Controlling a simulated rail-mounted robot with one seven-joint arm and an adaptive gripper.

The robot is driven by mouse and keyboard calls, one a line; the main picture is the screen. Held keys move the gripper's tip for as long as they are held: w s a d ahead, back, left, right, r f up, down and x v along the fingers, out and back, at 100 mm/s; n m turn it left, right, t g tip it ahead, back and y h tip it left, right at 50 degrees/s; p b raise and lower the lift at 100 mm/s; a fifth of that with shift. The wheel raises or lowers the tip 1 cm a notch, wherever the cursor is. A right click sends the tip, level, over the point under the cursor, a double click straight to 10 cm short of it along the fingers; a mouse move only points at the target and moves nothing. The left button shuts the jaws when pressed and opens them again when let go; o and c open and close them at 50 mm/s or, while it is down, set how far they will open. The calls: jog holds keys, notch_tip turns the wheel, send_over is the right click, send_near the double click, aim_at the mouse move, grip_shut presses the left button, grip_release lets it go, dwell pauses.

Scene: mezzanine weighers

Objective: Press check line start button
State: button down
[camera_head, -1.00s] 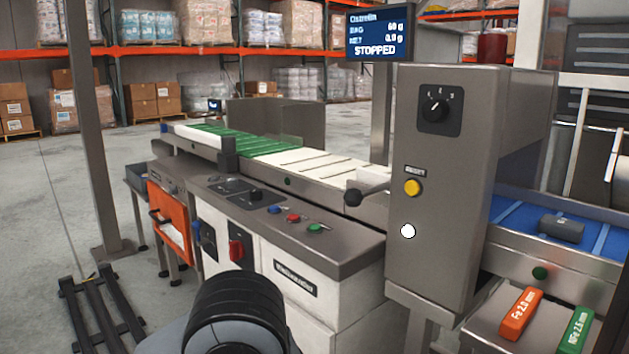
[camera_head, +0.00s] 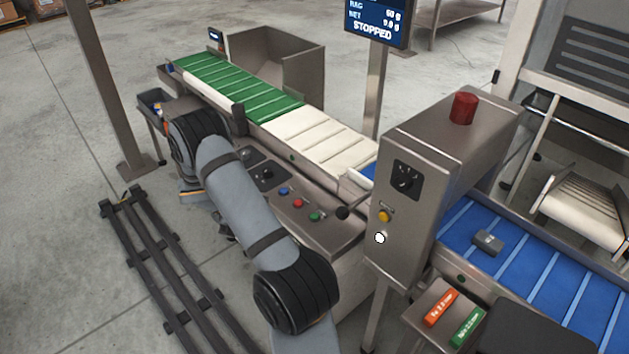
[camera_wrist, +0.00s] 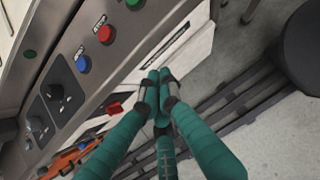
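The check line console carries a blue button (camera_head: 283,191), a red button (camera_head: 298,203) and a green button (camera_head: 314,216) in a row. The wrist view shows the blue button (camera_wrist: 83,64), the red button (camera_wrist: 105,35) and, cut by the top edge, the green button (camera_wrist: 133,3). The screen (camera_head: 375,22) reads STOPPED. My gripper (camera_wrist: 160,78) has teal fingers with their tips together and nothing visible between them. In the wrist view the tips appear below and right of the buttons, over the console's white front. In the head view my arm hides the gripper.
A steel cabinet (camera_head: 430,175) with a yellow button (camera_head: 384,216), a white button (camera_head: 379,238) and a dial stands right of the console. Dark knobs (camera_wrist: 58,98) lie beside the buttons. Floor rails (camera_head: 165,270) run at left. A blue belt (camera_head: 530,262) carries a grey pack.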

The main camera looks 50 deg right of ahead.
notch_tip(320, 180, up, 11)
jog(key=n+g+h+p, duration=0.1)
jog(key=g+p, duration=0.1)
jog(key=p, duration=0.9)
send_over(313, 216)
jog(key=a, duration=0.1)
jog(key=shift+d+r, duration=0.15)
jog(key=shift+d, duration=0.25)
notch_tip(313, 216, down, 9)
jog(key=b, duration=0.7)
jog(key=shift+r, duration=0.1)
jog(key=shift+f+b, duration=0.45)
jog(key=shift+b, duration=0.1)
